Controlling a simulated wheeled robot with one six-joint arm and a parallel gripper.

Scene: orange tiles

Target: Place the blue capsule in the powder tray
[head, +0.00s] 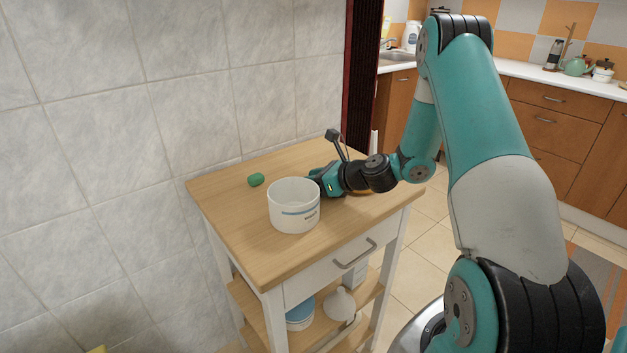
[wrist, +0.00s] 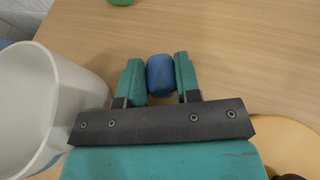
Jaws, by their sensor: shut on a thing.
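My gripper (wrist: 160,80) is shut on the blue capsule (wrist: 160,74), which sits between its two green fingers in the wrist view. I cannot tell whether the capsule touches the wooden table top. In the head view my gripper (head: 318,175) is low over the table, just behind and right of a white round tub, and the capsule is hidden there. I cannot tell which thing is the powder tray. A yellow-orange round flat thing (wrist: 285,137) lies right of my gripper in the wrist view, partly cut off; in the head view my arm mostly covers it.
The white open tub (head: 293,212) stands close beside my gripper; its rim (wrist: 85,68) shows at left in the wrist view. A green capsule (head: 256,180) lies farther left on the wooden cart top (head: 235,205). A tiled wall (head: 190,120) borders the cart. The top's left part is mostly clear.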

